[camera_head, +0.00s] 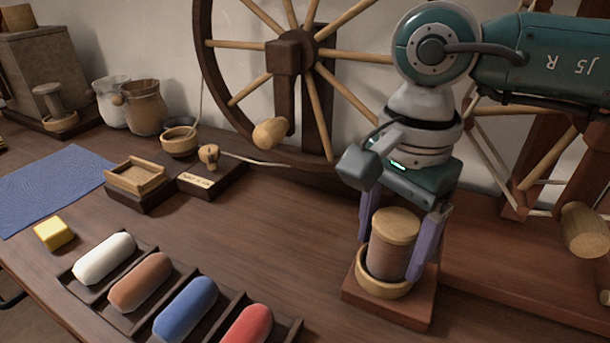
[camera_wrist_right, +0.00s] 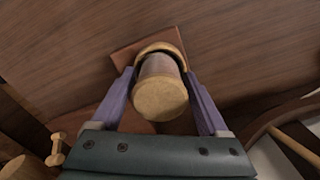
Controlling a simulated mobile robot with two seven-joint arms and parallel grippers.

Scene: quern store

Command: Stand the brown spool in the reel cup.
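The brown spool (camera_head: 392,256), with a pale round wooden end, stands upright in the round wooden reel cup (camera_head: 384,289) on a reddish-brown base. The wrist view shows the spool's end (camera_wrist_right: 160,98) face on and the cup's rim (camera_wrist_right: 162,47) around its far end. My right gripper (camera_head: 394,262) points down from above, with a purple finger on each side of the spool. Narrow gaps seem to show between the fingers and the spool's pale end, so it looks open. Contact lower down is hard to judge. My left gripper is out of view.
A dark rack (camera_head: 127,325) at the front holds white, brown, blue and red rolls. A yellow block (camera_head: 54,233) and a blue mat (camera_head: 50,185) lie left. A large spoked wheel (camera_head: 290,55) stands behind. The tabletop between rack and cup is clear.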

